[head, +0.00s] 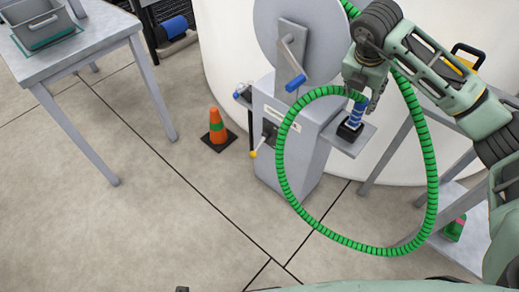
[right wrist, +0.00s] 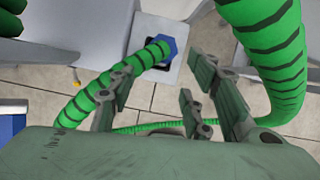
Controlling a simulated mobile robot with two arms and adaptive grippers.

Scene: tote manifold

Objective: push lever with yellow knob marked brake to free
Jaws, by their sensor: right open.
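The lever is a short pale rod with a yellow knob (head: 253,154), on the left side of the grey reel stand (head: 312,150) in the head view. The knob points down and to the left. A small yellow spot that may be the knob shows in the right wrist view (right wrist: 76,84). The brake and free markings are too small to read. My right gripper (head: 362,100) is open, to the right of and above the lever, close to the hose's blue end (head: 356,112). No hose lies clamped in its fingers in the right wrist view (right wrist: 165,88). My left gripper is not in view.
The green hose (head: 432,175) hangs in a wide loop in front of the stand. Its blue end is at a black socket on a small shelf (head: 366,133). A crank with a blue grip (head: 295,83) is above. An orange cone (head: 216,127) stands left of the lever.

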